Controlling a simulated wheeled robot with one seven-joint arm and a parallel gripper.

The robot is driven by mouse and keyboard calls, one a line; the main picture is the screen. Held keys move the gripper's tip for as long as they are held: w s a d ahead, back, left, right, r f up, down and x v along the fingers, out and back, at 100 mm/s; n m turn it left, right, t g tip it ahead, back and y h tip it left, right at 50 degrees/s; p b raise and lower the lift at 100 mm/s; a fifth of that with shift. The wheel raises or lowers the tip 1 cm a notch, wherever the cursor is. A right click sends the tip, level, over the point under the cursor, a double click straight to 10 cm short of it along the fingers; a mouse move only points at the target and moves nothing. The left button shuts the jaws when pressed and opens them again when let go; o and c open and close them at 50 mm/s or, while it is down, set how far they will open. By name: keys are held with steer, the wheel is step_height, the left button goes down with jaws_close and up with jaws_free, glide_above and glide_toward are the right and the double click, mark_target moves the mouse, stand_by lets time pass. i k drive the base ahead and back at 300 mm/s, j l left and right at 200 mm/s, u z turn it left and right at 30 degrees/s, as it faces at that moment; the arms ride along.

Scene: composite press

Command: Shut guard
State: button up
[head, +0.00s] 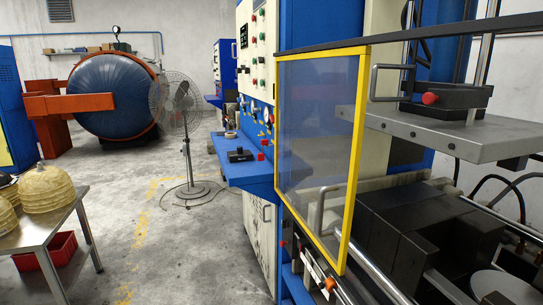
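The guard (357,150) is a clear panel in a yellow frame, upright in the middle of the head view. It hangs below a dark rail (440,33) and stands toward the rail's left end. A grey bar handle (375,82) shows beside the frame's right edge. Right of the guard, the front of the press is uncovered, with its grey upper plate (455,135) and dark lower blocks (430,225) in plain view. The guard covers part of the blue and cream machine body behind it. My gripper is not in view.
A control panel (258,50) and a blue shelf (245,175) stand left of the guard. A fan (185,110) stands on the open concrete floor. A metal table (45,215) with yellowish moulds is at left. A blue round vessel (112,95) is behind.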

mark_target(364, 52)
steer(key=j, duration=0.25)
steer(key=k+u, duration=0.15)
steer(key=k, duration=0.5)
steer(key=i+u, duration=0.1)
steer(key=u, duration=0.25)
steer(key=i+j+u, duration=0.1)
steer(key=u, duration=0.3)
steer(key=i+u, duration=0.15)
steer(key=u, duration=0.2)
steer(key=i+l, duration=0.15)
steer(key=i, duration=0.45)
steer(key=i+l, duration=0.15)
steer(key=i, duration=0.45)
steer(key=i+l, duration=0.15)
steer(key=i, duration=0.45)
